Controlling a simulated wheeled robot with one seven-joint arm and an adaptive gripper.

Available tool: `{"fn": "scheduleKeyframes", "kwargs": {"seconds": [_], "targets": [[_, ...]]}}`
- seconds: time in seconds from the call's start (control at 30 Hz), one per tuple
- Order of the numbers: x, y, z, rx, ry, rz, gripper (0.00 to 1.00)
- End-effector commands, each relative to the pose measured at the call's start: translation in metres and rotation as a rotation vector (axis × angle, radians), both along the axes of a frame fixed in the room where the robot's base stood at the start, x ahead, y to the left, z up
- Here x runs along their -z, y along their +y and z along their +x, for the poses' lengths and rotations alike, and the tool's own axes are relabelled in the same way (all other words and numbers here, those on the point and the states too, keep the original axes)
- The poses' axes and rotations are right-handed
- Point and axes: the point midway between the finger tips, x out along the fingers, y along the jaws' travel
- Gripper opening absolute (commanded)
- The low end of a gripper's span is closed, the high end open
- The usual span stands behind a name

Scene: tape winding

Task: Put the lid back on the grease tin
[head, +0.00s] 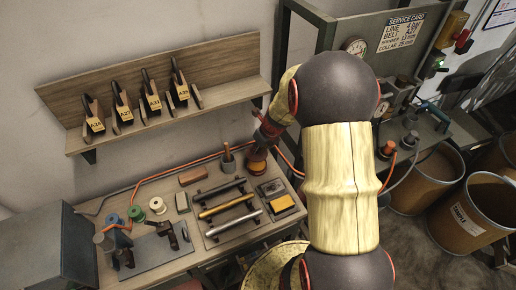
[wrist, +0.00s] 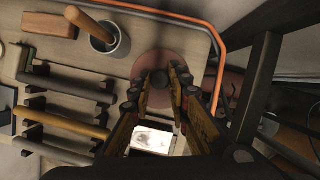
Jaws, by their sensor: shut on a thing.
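My gripper (head: 266,137) points down at the back right of the workbench, partly hidden by my arm in the head view. In the wrist view, my gripper's fingers (wrist: 168,82) close in over a round reddish-brown disc, which looks like the lid (wrist: 164,60). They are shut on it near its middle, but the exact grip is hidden. A reddish-brown round body, which looks like the grease tin (head: 256,163), shows just under my gripper in the head view. I cannot tell whether lid and tin touch.
A grey cup (head: 227,164) with a wooden handle stands just left of my gripper; it also shows in the wrist view (wrist: 112,43). A rack of three rods (head: 226,207), a brick-coloured block (head: 192,176) and spools (head: 157,205) lie further left. An orange hose (wrist: 190,22) curves close by.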

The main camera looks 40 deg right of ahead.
Motion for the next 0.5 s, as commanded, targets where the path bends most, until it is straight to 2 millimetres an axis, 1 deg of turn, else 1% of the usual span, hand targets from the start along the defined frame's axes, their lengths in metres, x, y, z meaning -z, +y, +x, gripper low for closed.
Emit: {"fn": "scheduleKeyframes", "kwargs": {"seconds": [0.03,0.5], "targets": [[0.005,0.000,0.000,0.000,0.000,0.000,0.00],[0.041,0.000,0.000,0.000,0.000,0.000,0.00]]}}
